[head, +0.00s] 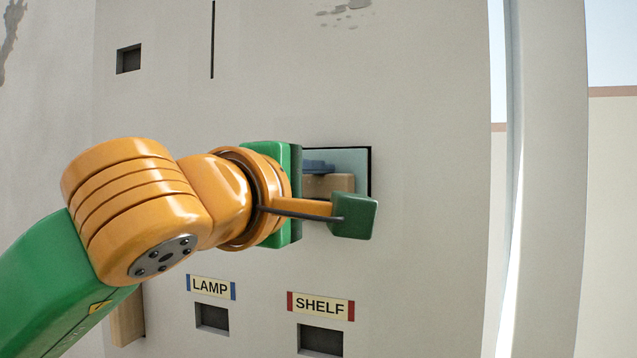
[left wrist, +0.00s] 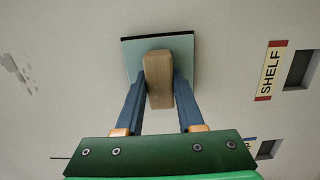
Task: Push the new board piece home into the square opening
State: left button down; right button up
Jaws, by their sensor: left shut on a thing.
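The new board piece (head: 352,161) is pale blue-green with a wooden block handle (head: 328,184). It lies at the square opening in the grey wall, and a thin dark gap shows along its top and right edges in the head view. In the left wrist view the board (left wrist: 184,47) has a dark strip along its upper edge; I cannot tell how deep it sits. My left gripper (left wrist: 159,78) is shut on the wooden handle (left wrist: 158,85), one blue finger on each side. In the head view my wrist hides the board's left and lower parts. My right gripper is not in view.
Below the opening are the LAMP label (head: 211,288) and SHELF label (head: 320,306), each above a dark recess. A small dark square hole (head: 129,59) and a dark vertical slit (head: 212,38) are higher up. A pale post (head: 548,180) stands at the right.

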pick_arm(q)
jog(key=shift+p+x, duration=0.5)
jog(key=shift+x, duration=0.4)
jog(key=shift+a, duration=0.1)
grip_release()
dwell(0.4)
jog(key=shift+s, duration=0.1)
